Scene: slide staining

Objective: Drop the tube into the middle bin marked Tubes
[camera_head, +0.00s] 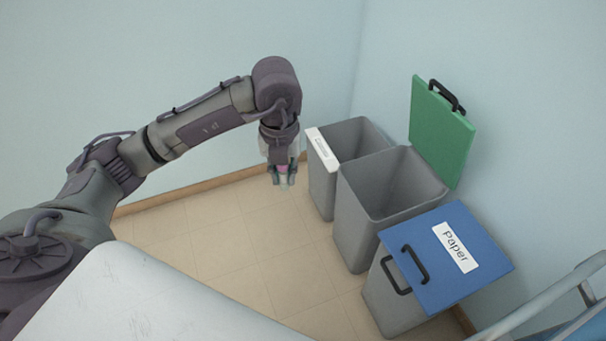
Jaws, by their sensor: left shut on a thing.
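My left gripper (284,180) points down over the floor, to the left of the bins. It is shut on a small tube (283,169), of which only a pinkish bit shows between the fingers. The middle bin (361,222) is grey and stands open, with its green lid (440,132) raised against the wall behind it. No Tubes label can be read on it from here. The gripper is apart from the bins. My right gripper is not in view.
A grey bin (321,185) with a white-labelled edge stands open at the far left of the row. The nearest bin (393,311) has a closed blue lid (467,239) marked Paper. A white surface (150,300) fills the lower left. The tiled floor (240,228) left of the bins is clear.

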